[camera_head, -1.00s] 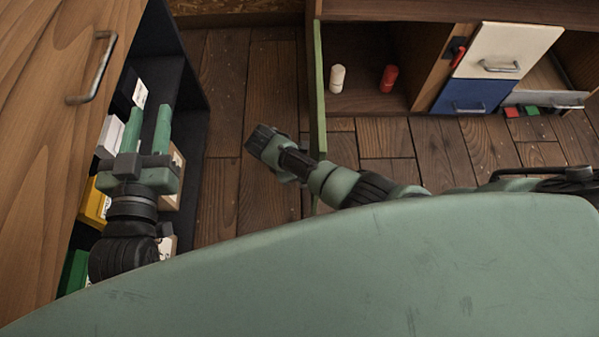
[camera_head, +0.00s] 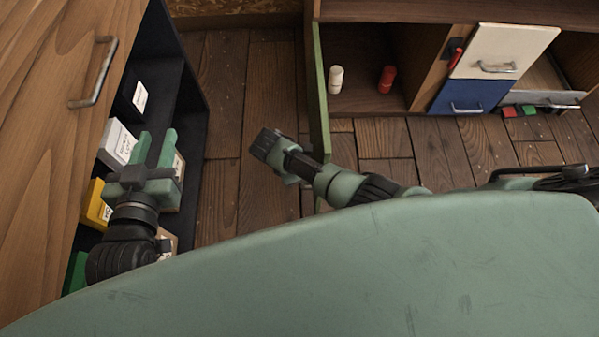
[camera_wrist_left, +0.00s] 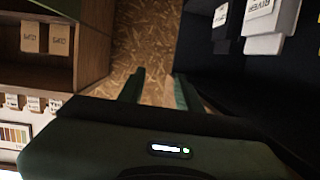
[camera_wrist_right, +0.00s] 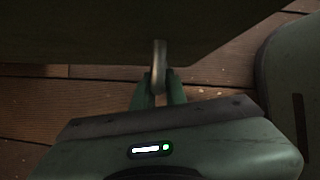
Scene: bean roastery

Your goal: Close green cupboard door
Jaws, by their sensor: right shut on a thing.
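The green cupboard door (camera_head: 319,90) stands open. It shows nearly edge-on in the head view, jutting from the left side of the low cupboard toward me. In the right wrist view its dark face (camera_wrist_right: 120,30) fills the top, with a metal handle (camera_wrist_right: 159,54) hanging from it. My right gripper (camera_wrist_right: 160,88) is shut on this handle. In the head view my right wrist is left of the door, and its fingertips are hidden. My left gripper (camera_head: 155,142) is open and empty beside the dark shelf at left; its spread fingers also show in the left wrist view (camera_wrist_left: 157,80).
The open compartment holds a white object (camera_head: 335,79) and a red object (camera_head: 387,78). A white drawer (camera_head: 500,52) and a blue drawer (camera_head: 467,95) are to the right. The dark shelf at left holds several boxes (camera_head: 117,143). Wooden floor (camera_head: 222,110) lies clear between shelf and door.

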